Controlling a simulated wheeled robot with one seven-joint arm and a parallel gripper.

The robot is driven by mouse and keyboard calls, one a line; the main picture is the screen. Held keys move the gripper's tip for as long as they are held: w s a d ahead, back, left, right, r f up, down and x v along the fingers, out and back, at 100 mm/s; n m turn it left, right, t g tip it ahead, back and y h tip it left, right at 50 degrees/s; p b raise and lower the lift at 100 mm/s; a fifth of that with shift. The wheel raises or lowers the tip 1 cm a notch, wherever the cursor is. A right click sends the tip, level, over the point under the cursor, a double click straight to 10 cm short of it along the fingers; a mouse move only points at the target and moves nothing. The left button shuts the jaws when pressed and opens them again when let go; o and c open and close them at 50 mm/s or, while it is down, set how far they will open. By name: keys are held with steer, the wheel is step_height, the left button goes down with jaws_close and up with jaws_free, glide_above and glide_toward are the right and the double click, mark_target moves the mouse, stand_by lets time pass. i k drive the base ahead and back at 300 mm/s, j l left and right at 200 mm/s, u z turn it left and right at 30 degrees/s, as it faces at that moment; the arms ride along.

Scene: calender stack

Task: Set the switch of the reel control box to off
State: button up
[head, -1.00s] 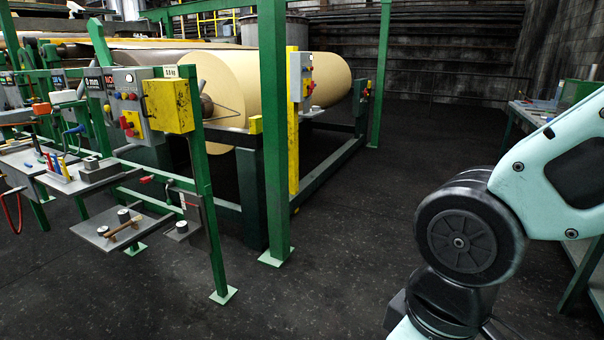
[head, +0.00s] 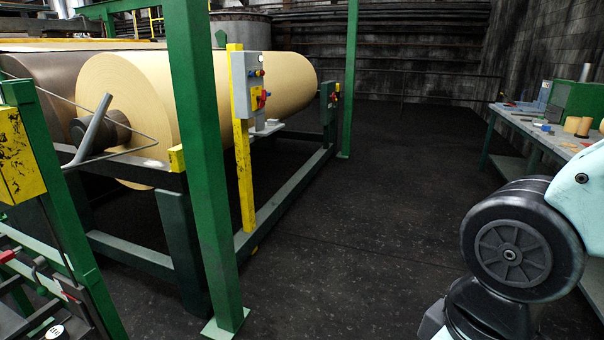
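A grey control box (head: 240,72) is mounted on a yellow post (head: 242,150) beside the large paper reel (head: 140,100). It has a red and yellow switch (head: 261,99) on its right-facing side and small coloured buttons above it. The switch is too small to tell its position. My gripper is outside the view; only a dark joint and pale part of my arm show at lower right.
A green post (head: 205,170) stands in front of the reel, left of the yellow post. A yellow box (head: 18,160) and green frame are at the left edge. A workbench (head: 545,138) with items stands at right. The dark floor (head: 375,210) between is clear.

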mark_target(263, 97)
steer(key=i, duration=2.05)
